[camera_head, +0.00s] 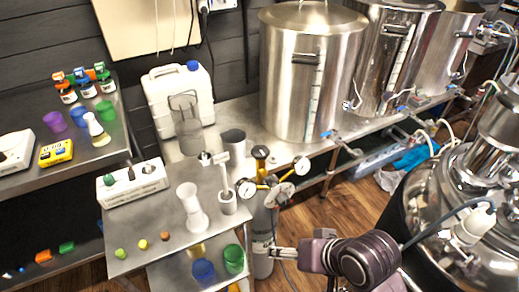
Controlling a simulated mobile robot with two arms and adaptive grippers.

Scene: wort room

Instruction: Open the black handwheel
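A black handwheel (260,152) sits on top of the brass valve and regulator (264,185) with two round gauges, right of the small steel table. The valve stands above a grey gas cylinder (263,238), partly hidden by the table and gauges. My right gripper (274,253) comes in from the lower right, with its fingers pointing left. It is in front of or beside the lower cylinder, well below the handwheel and apart from it. Its fingers are small here and I cannot tell if they are open or shut. My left gripper is not in view.
The small steel table (150,238) holds a stirrer, a white cylinder and a mallet-like tool. Large steel pots (305,85) stand on the bench behind. A big steel vessel (455,215) stands at the right. Some wooden floor (340,205) is clear between.

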